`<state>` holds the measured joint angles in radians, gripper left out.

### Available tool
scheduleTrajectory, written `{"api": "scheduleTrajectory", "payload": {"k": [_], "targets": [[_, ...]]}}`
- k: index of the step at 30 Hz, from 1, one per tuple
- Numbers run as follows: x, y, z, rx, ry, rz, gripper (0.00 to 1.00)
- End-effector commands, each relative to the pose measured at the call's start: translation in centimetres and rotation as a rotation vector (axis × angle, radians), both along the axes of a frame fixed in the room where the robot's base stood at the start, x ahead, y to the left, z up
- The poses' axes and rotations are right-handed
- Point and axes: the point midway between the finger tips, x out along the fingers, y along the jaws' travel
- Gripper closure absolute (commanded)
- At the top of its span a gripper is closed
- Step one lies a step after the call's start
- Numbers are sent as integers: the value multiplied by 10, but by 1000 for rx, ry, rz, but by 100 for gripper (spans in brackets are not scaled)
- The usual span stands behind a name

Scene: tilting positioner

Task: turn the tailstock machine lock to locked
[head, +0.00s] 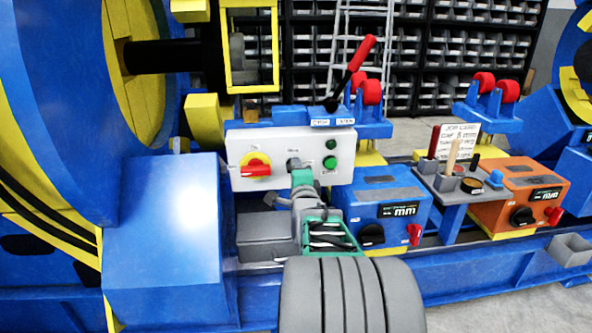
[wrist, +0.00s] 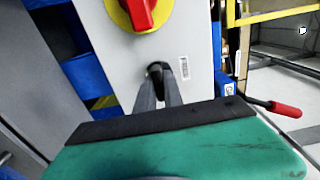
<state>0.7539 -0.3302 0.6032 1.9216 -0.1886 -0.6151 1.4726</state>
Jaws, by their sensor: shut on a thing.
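The tailstock machine lock (wrist: 155,68) is a small dark knob on a white control panel (head: 240,150). In the wrist view it sits below the red and yellow rotary switch. My gripper (wrist: 159,86) reaches the panel with its two grey fingers closed on the lock. In the head view my gripper (head: 294,168) covers most of the lock (head: 293,162), with its green body just below the panel. The fingers hide much of the lock, and I cannot read its angle or its markings.
A red rotary switch (head: 256,166) on a yellow plate is left of the lock; green buttons (head: 330,154) are right. A red-handled lever (head: 352,70) rises above the panel. A blue mm box (head: 385,200) stands right of my wrist, and a large blue wheel (head: 60,110) left.

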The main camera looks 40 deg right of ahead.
Motion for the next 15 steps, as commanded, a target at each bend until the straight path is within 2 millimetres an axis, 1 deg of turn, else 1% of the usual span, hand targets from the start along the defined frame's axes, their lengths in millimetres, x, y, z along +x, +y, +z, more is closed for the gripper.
{"api": "scheduleTrajectory", "payload": {"k": [11, 12, 15], "targets": [[1, 1, 0, 5, -3, 2, 100], [1, 1, 0, 5, -3, 2, 85], [0, 0, 0, 4, -3, 1, 77]]}}
